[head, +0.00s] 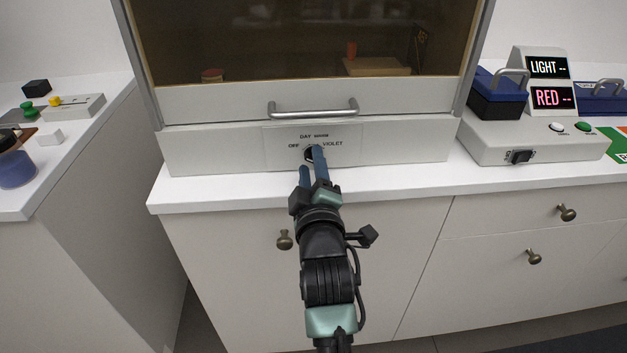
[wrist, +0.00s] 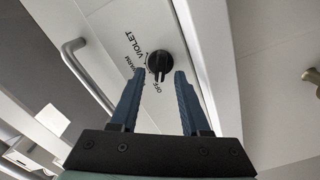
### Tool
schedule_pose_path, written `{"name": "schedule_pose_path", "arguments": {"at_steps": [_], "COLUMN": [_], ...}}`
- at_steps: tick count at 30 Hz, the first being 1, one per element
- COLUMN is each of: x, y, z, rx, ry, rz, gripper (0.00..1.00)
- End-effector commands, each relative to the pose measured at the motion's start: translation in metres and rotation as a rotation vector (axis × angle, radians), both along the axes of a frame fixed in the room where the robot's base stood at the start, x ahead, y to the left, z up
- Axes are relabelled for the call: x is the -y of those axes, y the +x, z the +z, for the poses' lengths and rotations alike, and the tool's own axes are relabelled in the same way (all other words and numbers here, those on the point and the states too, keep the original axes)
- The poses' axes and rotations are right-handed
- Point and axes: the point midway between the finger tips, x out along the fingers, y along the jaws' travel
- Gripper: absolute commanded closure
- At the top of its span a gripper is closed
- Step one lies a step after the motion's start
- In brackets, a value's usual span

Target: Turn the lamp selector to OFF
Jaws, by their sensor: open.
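The lamp selector is a small round black knob (wrist: 160,65) on the pale front panel of the cabinet; it also shows in the head view (head: 309,153), partly covered by my fingers. OFF is printed to its left, DAY and a small word above, VIOLET to its right. In the wrist view the knob's ridge and a pale mark point down toward OFF; the exact setting is hard to tell. My gripper (wrist: 159,74) is open, with its blue fingers on either side of the knob's lower part. It also shows in the head view (head: 312,158). Contact cannot be told.
A metal bar handle (head: 313,109) sits on the glass sash above the panel. The white counter edge (head: 240,199) runs below. A control box (head: 500,140) with a rocker switch and LIGHT and RED displays stands at right. A side counter (head: 80,150) with several items is at left.

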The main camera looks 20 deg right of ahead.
Motion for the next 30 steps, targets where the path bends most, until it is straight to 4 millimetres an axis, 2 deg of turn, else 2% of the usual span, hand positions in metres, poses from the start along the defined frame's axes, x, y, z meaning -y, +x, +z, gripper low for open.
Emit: {"name": "schedule_pose_path", "arguments": {"at_steps": [5,18,24,30], "x": [-0.005,-0.028,-0.034,-0.035], "y": [-0.020,-0.098,-0.117,-0.122], "z": [-0.001,-0.001,-0.001,-0.001], "rx": [-0.003,-0.003,-0.002,-0.002], "ry": [0.002,0.002,0.002,0.000], "rz": [-0.002,0.000,-0.001,0.000], "gripper": [0.54,0.54,0.54,0.54]}}
